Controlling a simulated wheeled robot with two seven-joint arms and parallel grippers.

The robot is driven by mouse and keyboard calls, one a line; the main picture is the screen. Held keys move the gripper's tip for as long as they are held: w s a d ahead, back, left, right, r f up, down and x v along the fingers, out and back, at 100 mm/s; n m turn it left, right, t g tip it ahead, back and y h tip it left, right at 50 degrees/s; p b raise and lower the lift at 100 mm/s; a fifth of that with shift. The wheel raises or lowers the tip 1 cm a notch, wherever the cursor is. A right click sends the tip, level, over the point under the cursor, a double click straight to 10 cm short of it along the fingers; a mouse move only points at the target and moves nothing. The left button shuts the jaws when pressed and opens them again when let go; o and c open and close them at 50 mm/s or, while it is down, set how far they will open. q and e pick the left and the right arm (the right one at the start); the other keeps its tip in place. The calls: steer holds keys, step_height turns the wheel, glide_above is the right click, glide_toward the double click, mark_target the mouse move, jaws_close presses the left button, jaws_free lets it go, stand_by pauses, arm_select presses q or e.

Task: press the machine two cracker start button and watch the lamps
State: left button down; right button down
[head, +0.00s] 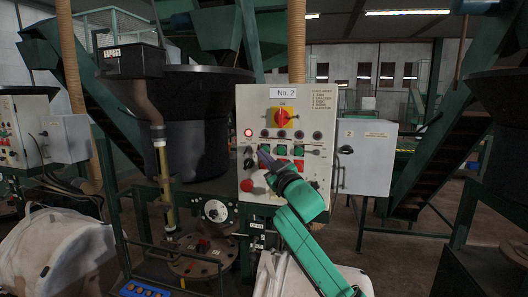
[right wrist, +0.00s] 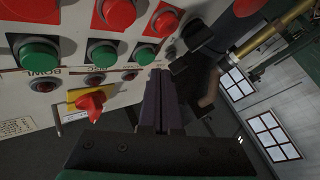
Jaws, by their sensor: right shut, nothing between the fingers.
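The No. 2 control panel (head: 322,170) stands upright ahead, with a row of green start buttons (head: 281,150) above red ones. My right gripper (head: 263,154) reaches up to the left end of the green row, fingers shut and empty. In the right wrist view the panel is upside down, and the shut fingertips (right wrist: 163,72) are close to the end green button (right wrist: 145,55); I cannot tell whether they touch it. In the lamp row, the leftmost lamp (head: 248,132) glows red; the others (head: 299,134) look dark. My left gripper is not in view.
A red-and-yellow main switch (head: 283,116) sits above the lamps, and a red mushroom button (head: 246,185) at lower left. A black selector (head: 248,151) is left of the fingers. A grey box (head: 367,157) adjoins on the right. White bulk bags (head: 60,250) stand low.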

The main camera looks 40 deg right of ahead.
steer(key=shift+d, duration=0.1)
stand_by(0.5)
steer(key=shift+w+d, duration=0.25)
steer(key=shift+w+d+r+p, duration=0.1)
steer(key=shift+w+d+p, duration=0.1)
steer(key=shift+d+p, duration=0.3)
stand_by(0.6)
steer(key=shift+a, duration=0.25)
steer(key=shift+s+a+b, duration=0.3)
steer(key=shift+s+a, duration=0.1)
steer(key=shift+a, duration=0.15)
